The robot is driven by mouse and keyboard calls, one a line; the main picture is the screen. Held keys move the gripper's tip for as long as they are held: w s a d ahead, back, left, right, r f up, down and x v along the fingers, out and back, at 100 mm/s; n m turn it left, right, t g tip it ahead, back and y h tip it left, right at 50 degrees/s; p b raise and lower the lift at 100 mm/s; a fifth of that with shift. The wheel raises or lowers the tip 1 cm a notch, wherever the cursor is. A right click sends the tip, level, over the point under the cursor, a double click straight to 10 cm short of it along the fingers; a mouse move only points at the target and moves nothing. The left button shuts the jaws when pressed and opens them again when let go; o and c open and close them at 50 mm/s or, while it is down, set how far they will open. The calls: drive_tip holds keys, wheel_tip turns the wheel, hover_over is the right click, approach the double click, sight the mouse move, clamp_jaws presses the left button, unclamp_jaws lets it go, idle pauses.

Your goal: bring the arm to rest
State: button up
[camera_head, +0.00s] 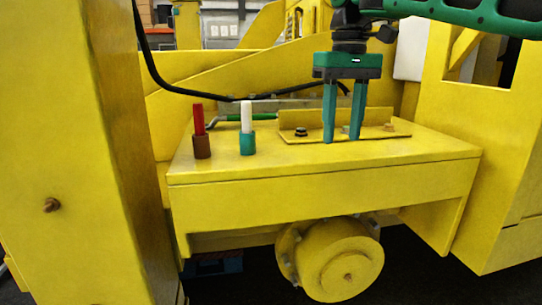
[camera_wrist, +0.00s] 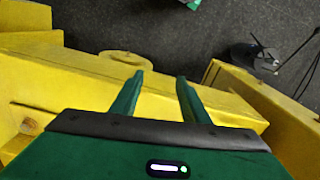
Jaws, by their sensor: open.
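My gripper (camera_head: 341,138) is open, with two teal fingers pointing down and a gap between them. In the head view the fingers stand in front of an angled yellow bracket (camera_head: 345,118) on the yellow box-like surface (camera_head: 285,160). I cannot tell whether the fingertips touch that surface or hang just above it. The wrist view also shows my gripper (camera_wrist: 160,76) with its fingers apart and nothing between them. The fingers partly hide the bracket and a bolt.
A red peg (camera_head: 198,119) in a brown holder and a white peg (camera_head: 247,116) in a teal holder stand on the surface's left. A dark bolt (camera_head: 301,132) sits on the bracket. Yellow walls rise left and right (camera_head: 85,150). A black cable (camera_head: 165,82) runs behind.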

drive_tip(key=s+d+f+m, duration=0.3)
drive_tip(key=s+d+f, duration=0.3)
drive_tip(key=d, duration=0.4)
drive_tip(key=s+d+f+m, duration=0.3)
drive_tip(key=s+d+f, duration=0.1)
drive_tip(key=d+f, duration=0.45)
drive_tip(key=s+d+f+m, duration=0.2)
drive_tip(key=s+d+f, duration=0.2)
drive_tip(key=s+f, duration=0.3)
drive_tip(key=s+d+f+m, duration=0.2)
drive_tip(key=s+d+f, duration=0.2)
drive_tip(key=s+f, duration=0.3)
drive_tip(key=s, duration=0.3)
drive_tip(key=shift+s+f, duration=0.15)
drive_tip(key=shift+s, duration=0.15)
drive_tip(key=shift+a, duration=0.1)
drive_tip(key=shift+w+f, duration=0.2)
drive_tip(key=shift+w, duration=0.45)
